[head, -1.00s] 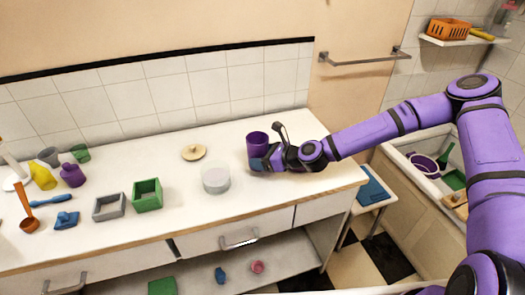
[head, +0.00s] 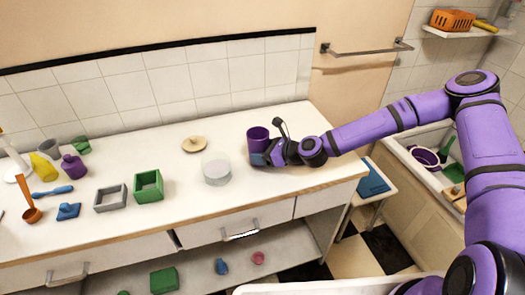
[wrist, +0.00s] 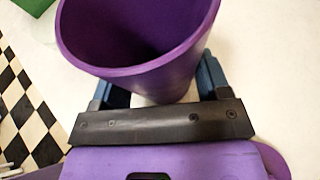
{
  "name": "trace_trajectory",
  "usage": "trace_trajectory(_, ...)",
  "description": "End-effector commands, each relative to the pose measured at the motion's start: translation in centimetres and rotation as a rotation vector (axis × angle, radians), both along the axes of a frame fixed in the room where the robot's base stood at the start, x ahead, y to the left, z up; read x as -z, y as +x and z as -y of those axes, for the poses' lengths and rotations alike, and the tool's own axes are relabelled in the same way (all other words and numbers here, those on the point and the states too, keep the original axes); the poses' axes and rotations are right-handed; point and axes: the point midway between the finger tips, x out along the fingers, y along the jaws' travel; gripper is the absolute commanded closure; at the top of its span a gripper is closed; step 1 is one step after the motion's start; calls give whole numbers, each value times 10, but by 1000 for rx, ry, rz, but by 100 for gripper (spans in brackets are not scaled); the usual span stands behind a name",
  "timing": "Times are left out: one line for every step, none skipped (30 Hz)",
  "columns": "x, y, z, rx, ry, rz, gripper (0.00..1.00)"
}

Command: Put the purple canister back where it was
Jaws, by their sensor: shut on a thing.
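The purple canister (head: 258,137) is an open-topped cup, upright at the right part of the white counter (head: 190,225). My gripper (head: 262,158) is shut on it low on its side, with blue fingers on either side of the wall. In the wrist view the canister (wrist: 135,50) fills the top middle, its open mouth facing the camera and looking empty. The gripper (wrist: 160,85) shows there with one finger at each side of it. I cannot tell whether its base touches the counter.
A pale round container (head: 216,170) and a tan lid (head: 194,144) are left of the canister. Further left are a green box (head: 148,186), a grey box (head: 110,198), a purple bottle (head: 74,167) and a yellow bottle (head: 44,169).

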Motion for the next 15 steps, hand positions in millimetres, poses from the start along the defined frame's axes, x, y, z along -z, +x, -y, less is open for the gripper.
trace_trajectory(1,0,0,0,0,-1,56)
trace_trajectory(2,0,0,0,0,-1,56)
trace_trajectory(2,0,0,0,0,-1,56)
trace_trajectory(3,0,0,0,0,-1,56)
trace_trajectory(3,0,0,0,0,-1,56)
trace_trajectory(4,0,0,0,0,-1,56)
trace_trajectory(5,0,0,0,0,-1,56)
trace_trajectory(5,0,0,0,0,0,56)
trace_trajectory(6,0,0,0,0,0,56)
trace_trajectory(6,0,0,0,0,0,56)
trace_trajectory(7,0,0,0,0,0,56)
trace_trajectory(7,0,0,0,0,0,56)
trace_trajectory(8,0,0,0,0,0,56)
trace_trajectory(8,0,0,0,0,0,56)
trace_trajectory(9,0,0,0,0,0,56)
